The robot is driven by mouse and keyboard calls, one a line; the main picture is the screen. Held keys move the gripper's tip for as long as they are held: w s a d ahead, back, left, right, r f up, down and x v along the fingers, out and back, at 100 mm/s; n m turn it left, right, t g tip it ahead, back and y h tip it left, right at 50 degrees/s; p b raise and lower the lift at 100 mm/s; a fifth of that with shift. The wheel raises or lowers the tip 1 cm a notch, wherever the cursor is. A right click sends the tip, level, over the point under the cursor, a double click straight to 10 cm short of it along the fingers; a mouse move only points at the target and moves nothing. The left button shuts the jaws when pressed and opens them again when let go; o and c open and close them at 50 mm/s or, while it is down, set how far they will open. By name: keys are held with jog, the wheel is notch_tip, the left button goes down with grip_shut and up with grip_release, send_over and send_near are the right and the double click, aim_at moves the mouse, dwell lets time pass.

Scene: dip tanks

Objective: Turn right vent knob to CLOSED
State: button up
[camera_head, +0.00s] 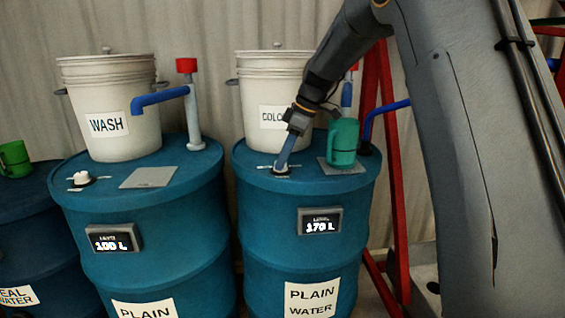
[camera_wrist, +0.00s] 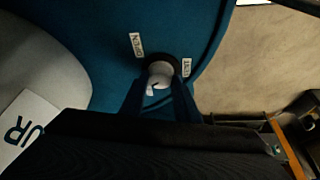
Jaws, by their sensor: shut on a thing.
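The right vent knob (camera_wrist: 160,72) is a small pale knob on a dark round base on top of the right blue barrel (camera_head: 307,235). My gripper (camera_head: 282,164) reaches down onto it from above, at the barrel's front left edge. In the wrist view my gripper's two fingers (camera_wrist: 158,88) stand on either side of the knob, shut on it. An OPEN label (camera_wrist: 136,44) lies on the upper left of the knob, and a second small label (camera_wrist: 186,67) lies on its right. In the head view the knob is mostly hidden by my fingers. Its exact setting is unclear.
A white COLOUR bucket (camera_head: 262,95), a green mug (camera_head: 343,142) and a grey plate (camera_head: 338,168) share the barrel top. The left barrel (camera_head: 140,220) carries a WASH bucket (camera_head: 108,105) and its own white knob (camera_head: 82,178). A red frame (camera_head: 392,170) stands at the right.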

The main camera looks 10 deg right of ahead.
jog(key=shift+w+n+g+b, duration=0.1)
jog(key=shift+n+g+b, duration=0.3)
jog(key=shift+n, duration=0.9)
jog(key=o, duration=1.1)
jog(key=shift+c, duration=0.2)
notch_tip(320, 180, up, 10)
jog(key=b, duration=0.1)
